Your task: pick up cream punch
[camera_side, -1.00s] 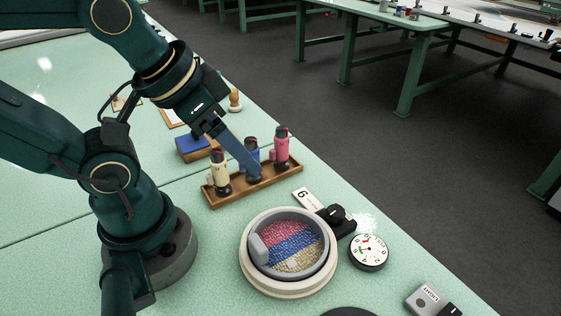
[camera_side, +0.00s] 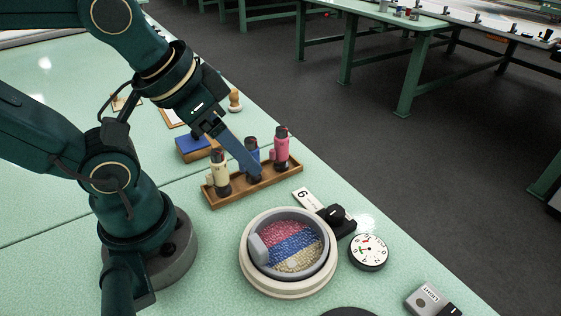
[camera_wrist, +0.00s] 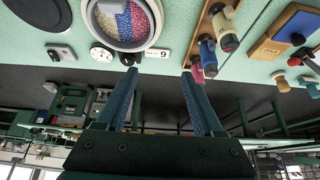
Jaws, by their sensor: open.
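The cream punch (camera_side: 218,168) stands upright at the left end of the wooden tray (camera_side: 229,196) in the side view. It also shows near the top of the wrist view (camera_wrist: 222,22). My gripper (camera_wrist: 160,71) is open and empty, its two fingers wide apart. In the side view one finger (camera_side: 241,155) slants down in front of the blue punch (camera_side: 252,146), to the right of the cream punch and apart from it in the picture. The other finger is hidden there.
The pink punch (camera_side: 281,146) stands at the tray's right end. A round hoop (camera_side: 246,275) with pink, blue and cream tufting lies in front. A blue-topped block (camera_side: 191,149) is behind the tray.

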